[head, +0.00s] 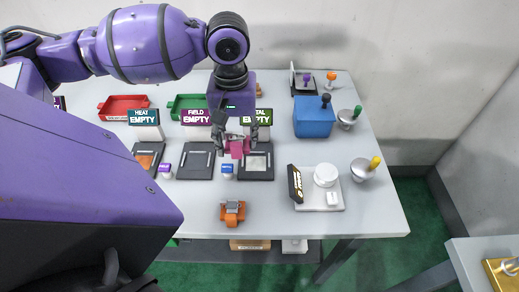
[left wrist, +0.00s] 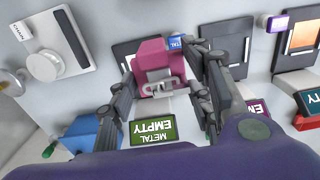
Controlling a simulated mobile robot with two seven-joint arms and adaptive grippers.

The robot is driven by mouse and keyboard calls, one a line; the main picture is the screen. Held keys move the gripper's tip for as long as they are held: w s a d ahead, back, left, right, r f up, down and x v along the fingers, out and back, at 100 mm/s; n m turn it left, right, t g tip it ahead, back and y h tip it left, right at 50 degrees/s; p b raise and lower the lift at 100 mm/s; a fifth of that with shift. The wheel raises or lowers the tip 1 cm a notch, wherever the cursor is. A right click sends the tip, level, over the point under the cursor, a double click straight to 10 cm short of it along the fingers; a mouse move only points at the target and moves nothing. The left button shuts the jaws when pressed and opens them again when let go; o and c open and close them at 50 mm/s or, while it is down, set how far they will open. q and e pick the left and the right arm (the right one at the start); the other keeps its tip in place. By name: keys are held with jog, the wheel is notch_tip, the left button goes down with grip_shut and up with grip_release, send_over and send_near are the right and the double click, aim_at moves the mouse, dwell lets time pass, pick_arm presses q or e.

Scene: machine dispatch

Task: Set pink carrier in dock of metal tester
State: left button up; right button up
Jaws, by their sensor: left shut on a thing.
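My left gripper (head: 237,141) reaches down from above, shut on the pink carrier (head: 237,150). In the left wrist view the pink carrier (left wrist: 162,62) sits between the two fingers, a grey clasp on its near side. The metal tester has a green sign (head: 260,117) reading METAL EMPTY, partly hidden by the gripper. Its dark dock (head: 262,174) lies in front of the sign. The carrier overlaps the dock's left rear part in the head view; I cannot tell whether it touches. The sign also shows in the left wrist view (left wrist: 153,130). My right gripper is not in view.
The field tester sign (head: 196,117) and heat tester sign (head: 144,117) stand to the left, each with a dark dock. A blue-labelled block (head: 227,171) stands beside the metal dock. An orange carrier (head: 232,212), a scale (head: 320,188) and a blue box (head: 314,118) stand nearby.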

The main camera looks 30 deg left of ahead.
pick_arm(q)
send_near(256, 162)
jog(key=shift+s+a+f+b, duration=0.2)
jog(key=shift+s+f+b, duration=0.15)
jog(key=shift+s, duration=0.35)
jog(key=shift+w+f, duration=0.3)
jog(key=shift+w, duration=0.05)
jog(key=f, duration=0.4)
jog(key=shift+w+d, duration=0.2)
jog(key=shift+w, duration=0.15)
jog(key=shift+r, duration=0.1)
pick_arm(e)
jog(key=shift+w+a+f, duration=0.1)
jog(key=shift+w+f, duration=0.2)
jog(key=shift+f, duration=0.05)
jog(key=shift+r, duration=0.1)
pick_arm(q)
jog(key=shift+f, duration=0.55)
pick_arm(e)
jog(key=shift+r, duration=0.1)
pick_arm(q)
jog(key=o, duration=1.3)
jog(key=shift+c, duration=0.2)
